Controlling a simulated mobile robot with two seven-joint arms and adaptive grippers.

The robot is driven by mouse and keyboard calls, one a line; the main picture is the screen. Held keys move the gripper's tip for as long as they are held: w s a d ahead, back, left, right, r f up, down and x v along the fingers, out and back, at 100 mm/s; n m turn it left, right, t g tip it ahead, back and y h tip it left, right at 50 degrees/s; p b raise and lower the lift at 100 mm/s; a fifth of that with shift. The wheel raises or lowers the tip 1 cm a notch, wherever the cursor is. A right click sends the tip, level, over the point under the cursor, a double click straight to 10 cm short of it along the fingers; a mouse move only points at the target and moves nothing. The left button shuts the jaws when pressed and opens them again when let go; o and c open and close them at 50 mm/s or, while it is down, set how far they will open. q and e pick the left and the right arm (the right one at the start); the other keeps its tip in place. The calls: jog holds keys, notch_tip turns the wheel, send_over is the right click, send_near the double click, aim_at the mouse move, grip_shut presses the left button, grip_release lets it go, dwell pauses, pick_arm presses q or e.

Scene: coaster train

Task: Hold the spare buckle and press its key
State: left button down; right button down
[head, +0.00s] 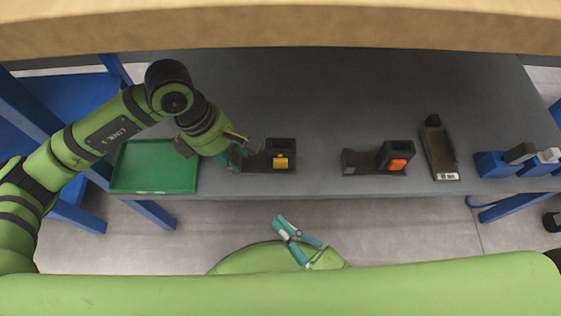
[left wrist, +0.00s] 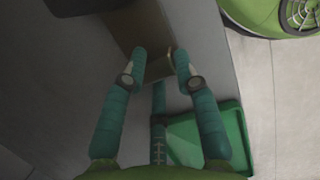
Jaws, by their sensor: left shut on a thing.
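A dark buckle (head: 257,166) with a yellow key (head: 281,162) stands on the grey table, its low end toward my left gripper. A second dark buckle (head: 360,164) with an orange key (head: 397,163) stands further right. I cannot tell from the pictures which is the spare. My left gripper (head: 240,160) is at the low left end of the yellow-key buckle and shut on it. In the left wrist view the fingertips (left wrist: 160,62) sit either side of the brownish buckle (left wrist: 146,28). My right gripper (head: 279,226) is empty and open, low in front of the table.
A green tray (head: 125,172) lies left of my left gripper. A black holder (head: 438,150) and blue blocks (head: 490,164) stand at the right. A wooden shelf edge (head: 280,28) crosses the top of the head view. The table between the two buckles is clear.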

aim_at(284, 192)
pick_arm(q)
jog(key=shift+a+f, duration=0.1)
jog(key=shift+f, duration=0.05)
pick_arm(e)
jog(key=shift+w, duration=0.1)
jog(key=shift+w+d, duration=0.15)
jog(key=shift+w, duration=2.05)
jog(key=shift+w+d, duration=0.15)
jog(key=shift+w, duration=2)
pick_arm(q)
jog(key=shift+s, duration=0.1)
pick_arm(e)
jog(key=shift+w, duration=0.45)
jog(key=shift+w, duration=0.5)
jog(key=shift+s, duration=0.95)
jog(key=shift+s+a, duration=0.2)
jog(key=shift+s, duration=2.3)
